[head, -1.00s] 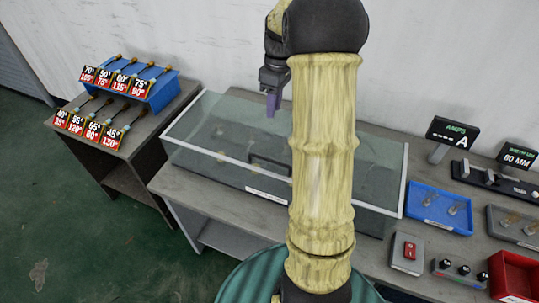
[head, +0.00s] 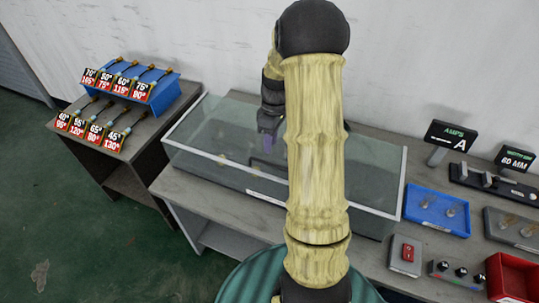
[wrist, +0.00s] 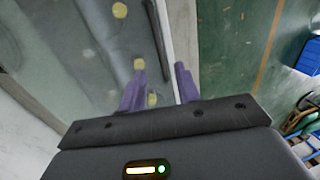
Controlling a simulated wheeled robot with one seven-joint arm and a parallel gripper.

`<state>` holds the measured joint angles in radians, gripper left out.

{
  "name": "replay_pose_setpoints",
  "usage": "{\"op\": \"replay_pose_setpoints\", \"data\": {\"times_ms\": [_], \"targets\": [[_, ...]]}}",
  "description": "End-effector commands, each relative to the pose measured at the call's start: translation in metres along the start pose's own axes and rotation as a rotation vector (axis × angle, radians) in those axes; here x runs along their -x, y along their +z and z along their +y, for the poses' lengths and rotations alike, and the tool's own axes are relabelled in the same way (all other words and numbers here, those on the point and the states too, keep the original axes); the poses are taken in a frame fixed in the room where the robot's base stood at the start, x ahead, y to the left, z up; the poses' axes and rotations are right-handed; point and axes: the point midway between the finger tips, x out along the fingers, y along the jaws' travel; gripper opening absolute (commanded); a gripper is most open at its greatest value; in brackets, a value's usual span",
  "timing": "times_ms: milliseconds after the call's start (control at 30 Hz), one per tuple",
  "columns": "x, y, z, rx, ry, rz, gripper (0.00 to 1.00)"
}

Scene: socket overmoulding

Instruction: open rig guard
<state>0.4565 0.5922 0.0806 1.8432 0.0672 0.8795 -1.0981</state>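The rig guard is a clear box-like cover (head: 225,128) with pale edges on the grey bench; it looks closed. A dark handle (head: 262,166) shows faintly low on its front side, partly behind my arm. My gripper (head: 267,141) points down over the guard, left of my forearm; its purple fingertips are near the handle in the picture. In the wrist view the two purple fingers (wrist: 160,84) stand apart with nothing visibly held between them. The guard's pale edge (wrist: 163,25) runs up the picture between them. I cannot tell whether they touch the guard.
A side table at left holds a blue rack (head: 150,92) and several tagged tools. To the right are a blue tray (head: 437,212), a red switch box (head: 406,254), a red bin (head: 515,275) and an AMPS display (head: 451,136). Green floor is free at front left.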

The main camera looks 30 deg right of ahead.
Motion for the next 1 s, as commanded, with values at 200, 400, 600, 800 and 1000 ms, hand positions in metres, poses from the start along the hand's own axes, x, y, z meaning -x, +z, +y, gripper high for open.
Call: {"op": "replay_pose_setpoints", "data": {"times_ms": [200,400,600,800,1000], "targets": [[-0.038,0.001,-0.001,-0.001,-0.005,-0.003,0.33],[-0.062,0.000,-0.001,0.000,-0.001,-0.001,0.33],[-0.067,0.000,0.000,0.000,0.000,0.000,0.33],[-0.067,0.000,0.000,0.000,0.000,0.000,0.21],[-0.066,0.000,0.000,0.000,0.000,0.000,0.00]]}}
